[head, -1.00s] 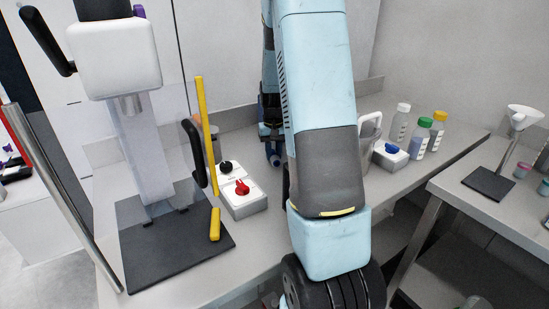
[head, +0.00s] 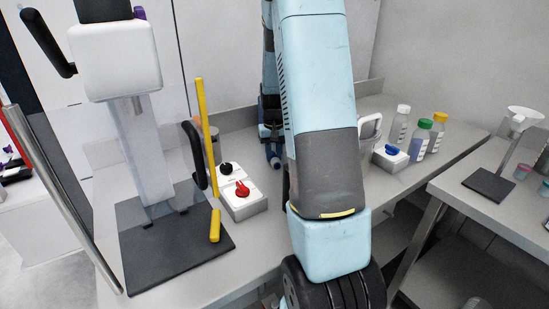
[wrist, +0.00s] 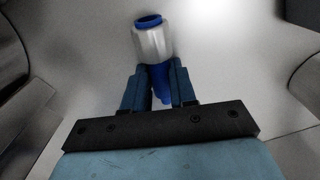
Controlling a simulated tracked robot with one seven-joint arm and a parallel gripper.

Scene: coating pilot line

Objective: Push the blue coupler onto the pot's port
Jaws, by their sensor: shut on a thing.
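My gripper (wrist: 157,88) is shut on the blue coupler (wrist: 160,84), which has a pale silver collar (wrist: 153,42) and a blue ring at its end. The collar sticks out beyond the fingertips in the wrist view. I cannot make out the pot's port in either view.
A press-like stand (head: 145,150) on a black base is at the left, beside a yellow bar (head: 207,130). A box with a red knob (head: 242,189) stands near the arm.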

